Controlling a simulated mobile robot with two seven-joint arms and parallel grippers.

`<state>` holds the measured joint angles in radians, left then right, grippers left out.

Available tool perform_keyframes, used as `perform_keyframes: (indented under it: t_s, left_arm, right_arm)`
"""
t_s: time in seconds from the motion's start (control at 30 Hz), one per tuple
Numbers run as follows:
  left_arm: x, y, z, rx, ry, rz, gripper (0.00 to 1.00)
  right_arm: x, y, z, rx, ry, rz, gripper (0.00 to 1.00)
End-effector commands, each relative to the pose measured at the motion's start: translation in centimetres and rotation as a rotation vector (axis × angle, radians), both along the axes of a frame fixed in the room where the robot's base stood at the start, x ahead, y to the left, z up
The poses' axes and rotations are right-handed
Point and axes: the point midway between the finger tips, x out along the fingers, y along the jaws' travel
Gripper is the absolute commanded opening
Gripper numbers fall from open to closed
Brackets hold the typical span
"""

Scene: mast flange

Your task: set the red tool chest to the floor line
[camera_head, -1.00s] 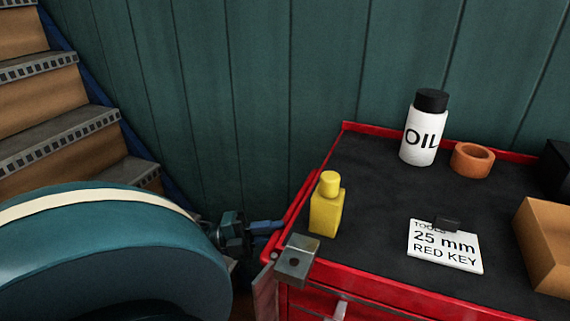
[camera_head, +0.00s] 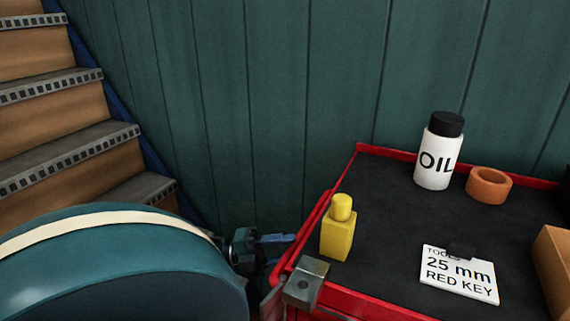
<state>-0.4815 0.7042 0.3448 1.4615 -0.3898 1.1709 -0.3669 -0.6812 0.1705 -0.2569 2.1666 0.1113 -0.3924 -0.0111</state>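The red tool chest (camera_head: 345,304) stands at the lower right, with a black top and a raised red rim. A red side rail (camera_head: 304,235) runs along its left edge. My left gripper (camera_head: 280,240), with blue fingers, is at this rail beside the chest's left side. The fingertips are small and seen side-on, so I cannot tell whether they close around the rail or only sit beside it. The floor line is not in view, and the chest's lower part is cut off by the frame.
On the chest top stand a yellow bottle (camera_head: 338,232), a white OIL bottle (camera_head: 437,155), an orange ring (camera_head: 489,186), a label card (camera_head: 459,277) and a cardboard box (camera_head: 556,270). Stairs (camera_head: 60,150) and a green wall (camera_head: 230,90) lie behind.

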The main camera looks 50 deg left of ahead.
Motion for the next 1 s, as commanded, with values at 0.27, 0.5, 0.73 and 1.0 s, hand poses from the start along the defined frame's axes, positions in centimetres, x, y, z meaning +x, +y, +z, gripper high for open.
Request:
perform_keyframes:
  t_s: [0.27,0.5,0.73,1.0]
  left_arm:
    - [-1.9,1.6,-0.8,0.001,0.006,0.001,0.43]
    - [-5.9,5.2,-1.8,0.002,0.005,0.002,0.43]
    - [-8.7,7.8,-2.4,0.000,0.001,0.002,0.43]
    - [-9.7,8.6,-2.4,-0.001,-0.001,-0.001,0.43]
  right_arm:
    - [0.0,0.0,-0.5,0.004,0.001,0.000,0.36]
    - [0.0,0.1,-1.1,0.021,-0.001,-0.002,0.36]
    - [0.2,0.2,-1.1,0.039,-0.008,-0.007,0.36]
    - [0.2,0.2,-1.1,0.048,-0.009,-0.012,0.36]
